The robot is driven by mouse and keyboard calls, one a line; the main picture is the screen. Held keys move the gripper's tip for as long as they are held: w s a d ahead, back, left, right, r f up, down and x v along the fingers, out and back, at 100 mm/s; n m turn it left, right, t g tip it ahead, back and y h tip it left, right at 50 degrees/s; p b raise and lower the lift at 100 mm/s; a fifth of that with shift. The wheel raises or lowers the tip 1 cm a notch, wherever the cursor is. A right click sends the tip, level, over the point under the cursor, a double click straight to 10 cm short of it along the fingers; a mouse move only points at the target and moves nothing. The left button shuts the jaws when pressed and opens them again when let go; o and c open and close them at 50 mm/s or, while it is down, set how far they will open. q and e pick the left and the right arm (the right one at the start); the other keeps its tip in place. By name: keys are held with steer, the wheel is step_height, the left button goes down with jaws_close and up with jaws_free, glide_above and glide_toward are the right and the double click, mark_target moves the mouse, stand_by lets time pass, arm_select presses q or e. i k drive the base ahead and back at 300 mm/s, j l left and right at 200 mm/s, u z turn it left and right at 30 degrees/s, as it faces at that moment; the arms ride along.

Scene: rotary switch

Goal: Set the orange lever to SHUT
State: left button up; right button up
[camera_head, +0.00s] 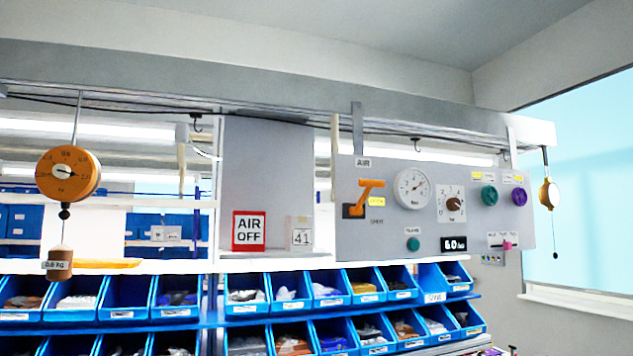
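The orange lever (364,196) is on the grey control panel (440,232), at its left end under a label reading AIR (363,162). Its handle points up, tilted a little right, from a dark base (348,211), with a crosspiece at the top. A small yellow label (377,201) sits right of the lever; its text is too small to read. Below it is a plain label (377,221) that seems to read SHUT. Neither of my grippers is in view, and nothing touches the lever.
The panel also carries a round gauge (412,188), a rotary knob (453,204), green and purple knobs and a display reading about 6.0 (454,244). A red AIR OFF sign (249,231) stands left. Blue bins (127,296) line the shelves below. An orange balancer (68,174) hangs left.

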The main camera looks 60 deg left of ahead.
mark_target(358, 210)
steer(key=u, duration=1.6)
steer(key=i+j+z, duration=0.1)
steer(key=j+z, duration=0.15)
steer(key=z, duration=0.2)
